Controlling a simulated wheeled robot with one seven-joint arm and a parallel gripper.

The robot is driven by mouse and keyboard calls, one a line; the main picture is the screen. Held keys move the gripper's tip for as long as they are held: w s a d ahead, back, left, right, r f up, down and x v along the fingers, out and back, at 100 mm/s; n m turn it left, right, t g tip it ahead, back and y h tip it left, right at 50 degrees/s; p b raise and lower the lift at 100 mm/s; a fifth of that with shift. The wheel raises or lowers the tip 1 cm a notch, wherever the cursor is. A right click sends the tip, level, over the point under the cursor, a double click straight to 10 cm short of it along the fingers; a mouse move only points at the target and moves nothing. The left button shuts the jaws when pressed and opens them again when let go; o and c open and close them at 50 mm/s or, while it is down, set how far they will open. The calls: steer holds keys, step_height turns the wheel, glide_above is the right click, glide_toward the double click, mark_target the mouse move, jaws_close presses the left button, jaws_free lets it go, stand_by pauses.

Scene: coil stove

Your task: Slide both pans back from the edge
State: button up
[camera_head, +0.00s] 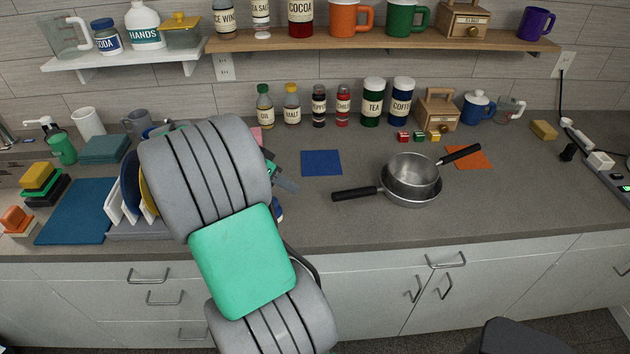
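Two metal pans sit on the grey counter right of centre. The deeper pan (412,172) appears to rest in or on the shallower pan (412,203); the exact contact is hidden. The deeper pan's dark handle (461,155) points right and back. The shallower pan's black handle (355,193) points left. Both lie behind the counter's front edge (420,243), with bare counter between. My gripper (287,184) shows only partly behind my large arm links, to the left of the pans and apart from them. Its fingers are too hidden to judge.
A blue square (321,162) lies left of the pans and an orange square (468,158) behind right. Jars, a wooden box (437,108) and small cubes (418,136) stand behind. A dish rack (140,228) is at left.

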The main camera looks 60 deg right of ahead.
steer(key=s+d+f+m+g, duration=0.1)
steer(key=s+d+m+g, duration=0.1)
steer(key=s+d+m, duration=0.2)
steer(key=shift+s+d+g+y, duration=0.2)
steer(key=shift+s+g+y, duration=0.15)
steer(key=shift+s, duration=0.9)
steer(key=shift+f, duration=0.15)
steer(key=p+x, duration=0.2)
steer(key=x, duration=0.9)
steer(key=shift+s+d+f, duration=0.15)
steer(key=shift+s+d, duration=0.1)
steer(key=shift+d, duration=0.05)
jaws_close()
